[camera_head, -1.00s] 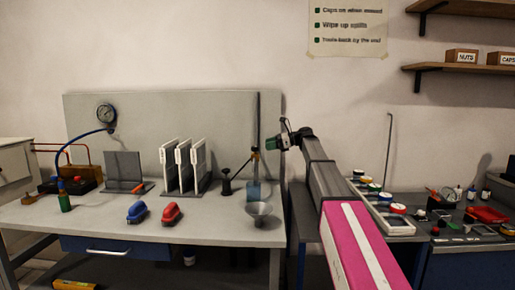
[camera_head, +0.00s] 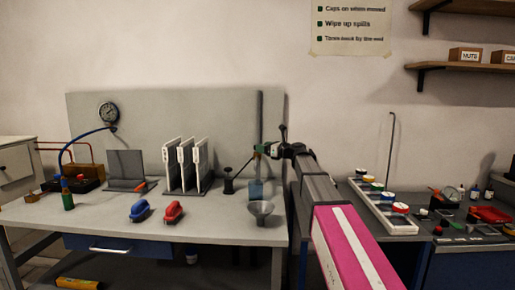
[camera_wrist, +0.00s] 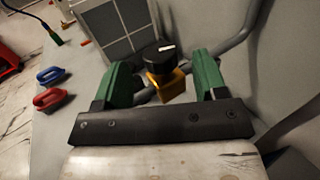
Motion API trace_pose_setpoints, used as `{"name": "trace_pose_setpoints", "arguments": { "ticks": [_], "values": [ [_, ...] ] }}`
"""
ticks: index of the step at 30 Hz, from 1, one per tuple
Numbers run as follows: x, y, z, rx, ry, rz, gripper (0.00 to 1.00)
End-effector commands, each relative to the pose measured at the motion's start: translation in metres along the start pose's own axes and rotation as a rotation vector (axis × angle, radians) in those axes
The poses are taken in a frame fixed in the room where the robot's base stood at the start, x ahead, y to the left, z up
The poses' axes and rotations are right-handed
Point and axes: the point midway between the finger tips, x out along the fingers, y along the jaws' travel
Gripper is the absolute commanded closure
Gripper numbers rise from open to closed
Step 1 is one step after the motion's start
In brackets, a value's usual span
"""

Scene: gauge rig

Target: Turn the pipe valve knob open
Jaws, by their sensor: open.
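The valve knob (camera_wrist: 159,54) is black and round with a white mark on its top. It sits on a brass-coloured valve body (camera_wrist: 166,84) on a grey pipe (camera_wrist: 229,41) in the wrist view. My gripper (camera_wrist: 162,68) has two green fingers, open, one to each side of the knob and brass body, with gaps showing. In the head view my gripper (camera_head: 268,149) is in front of the right part of the grey back panel, above the bench; the knob is not clear there.
Blue (camera_head: 140,211) and red (camera_head: 173,211) handled items lie at the front. A gauge (camera_head: 109,112) is on the panel. A tray of coloured-lid jars (camera_head: 385,208) is right.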

Motion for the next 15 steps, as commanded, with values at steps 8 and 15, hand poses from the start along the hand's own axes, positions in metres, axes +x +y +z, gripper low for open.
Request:
{"name": "trace_pose_setpoints", "arguments": {
  "ticks": [8, 15],
  "values": [
    [0.035, -0.001, 0.000, -0.001, 0.001, 0.001, 0.35],
    [0.040, 0.000, 0.000, -0.001, 0.001, 0.000, 0.35]
  ]
}}
